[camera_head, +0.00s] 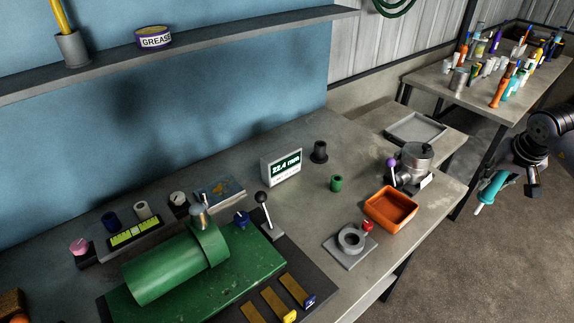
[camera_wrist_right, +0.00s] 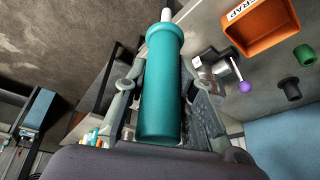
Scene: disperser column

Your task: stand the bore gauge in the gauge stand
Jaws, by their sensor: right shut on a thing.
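My right gripper (camera_head: 497,174) is at the right side of the head view, out over the floor beyond the bench. It is shut on a teal-handled tool (camera_head: 490,189) with a pale tip, which looks like the bore gauge. The tool hangs tilted, tip down. In the right wrist view the teal handle (camera_wrist_right: 165,95) lies between the fingers. A black flanged holder (camera_head: 319,152), probably the gauge stand, stands upright on the bench, apart from the gripper; it also shows in the right wrist view (camera_wrist_right: 290,90). My left gripper is not in view.
Near the holder are a display reading 22.4 mm (camera_head: 282,168) and a green cup (camera_head: 337,184). An orange scrap tray (camera_head: 391,209), a metal device with a purple-knobbed lever (camera_head: 413,164) and a grey tray (camera_head: 416,128) lie toward the right. A cluttered table (camera_head: 430,78) stands behind.

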